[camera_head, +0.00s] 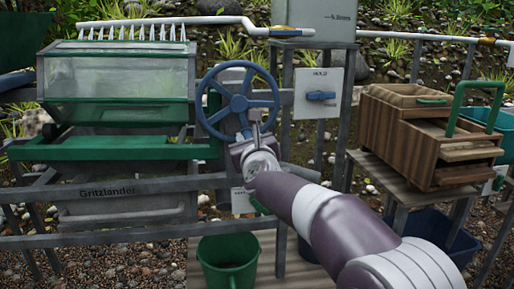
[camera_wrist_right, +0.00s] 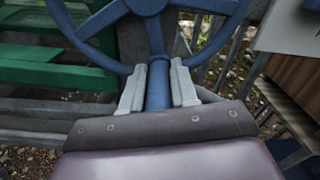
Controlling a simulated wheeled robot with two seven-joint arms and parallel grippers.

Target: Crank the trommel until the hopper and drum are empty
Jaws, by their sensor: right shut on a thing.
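The trommel drum (camera_head: 118,85) is a clear-sided barrel in a green frame at the left of the head view, under a white spray pipe (camera_head: 160,21). I cannot make out whether gravel is in it. The blue crank wheel (camera_head: 238,101) stands at the drum's right end; its rim and spokes also show in the wrist view (camera_wrist_right: 148,5). My right gripper (camera_head: 258,135) is at the wheel's lower edge. In the wrist view its two fingers (camera_wrist_right: 158,88) are shut on the wheel's blue handle, one on each side. I cannot pick out the hopper. My left gripper is not in view.
A green bucket (camera_head: 228,262) stands below the wheel. A panel marked HOLD with a blue lever (camera_head: 321,96) is right of the wheel. A wooden box (camera_head: 432,130) with a green handle sits on a stand at the right. Grey rails (camera_head: 90,240) run in front of the trommel.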

